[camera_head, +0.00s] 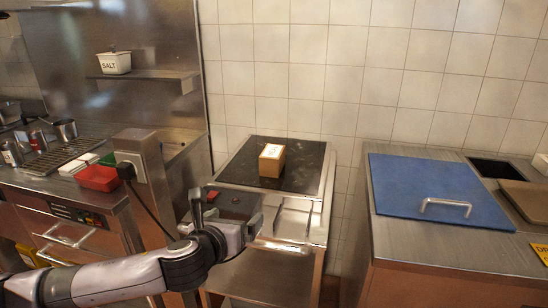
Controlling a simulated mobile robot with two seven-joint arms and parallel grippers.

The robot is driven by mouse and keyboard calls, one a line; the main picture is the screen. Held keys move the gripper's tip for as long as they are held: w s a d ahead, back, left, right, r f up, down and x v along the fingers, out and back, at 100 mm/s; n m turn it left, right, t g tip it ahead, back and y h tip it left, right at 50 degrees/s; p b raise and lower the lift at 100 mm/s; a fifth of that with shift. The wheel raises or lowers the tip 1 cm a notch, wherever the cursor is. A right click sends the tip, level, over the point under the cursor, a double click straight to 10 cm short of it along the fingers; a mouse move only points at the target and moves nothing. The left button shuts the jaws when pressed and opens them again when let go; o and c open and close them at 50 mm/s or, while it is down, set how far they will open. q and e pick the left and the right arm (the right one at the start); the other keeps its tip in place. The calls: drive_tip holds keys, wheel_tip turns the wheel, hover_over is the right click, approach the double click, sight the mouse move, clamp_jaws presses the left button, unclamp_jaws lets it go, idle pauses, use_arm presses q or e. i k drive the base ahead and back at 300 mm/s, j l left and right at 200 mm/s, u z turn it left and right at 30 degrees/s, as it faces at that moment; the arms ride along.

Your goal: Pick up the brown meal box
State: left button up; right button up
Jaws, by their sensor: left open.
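The brown meal box (269,167) is a small cardboard box with a white label on top. It sits upright on the black cooktop of the grill unit (230,168), near its middle. My left gripper (236,222) is open and empty at the front edge of the grill unit. It is in front of the box and a little to its left, apart from it. My right gripper does not show.
A blue board with a handle (420,190) lies on the right counter (450,250). Red tray (97,178) and metal cups (65,130) stand on the left counter. A white SALT container (115,64) is on the shelf. A tiled wall (300,60) rises behind the grill unit.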

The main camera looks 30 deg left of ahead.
sight(272, 160)
drive_tip(key=i+j, duration=0.15)
drive_tip(key=i, duration=0.3)
drive_tip(key=i+j, duration=0.15)
drive_tip(key=i, duration=0.3)
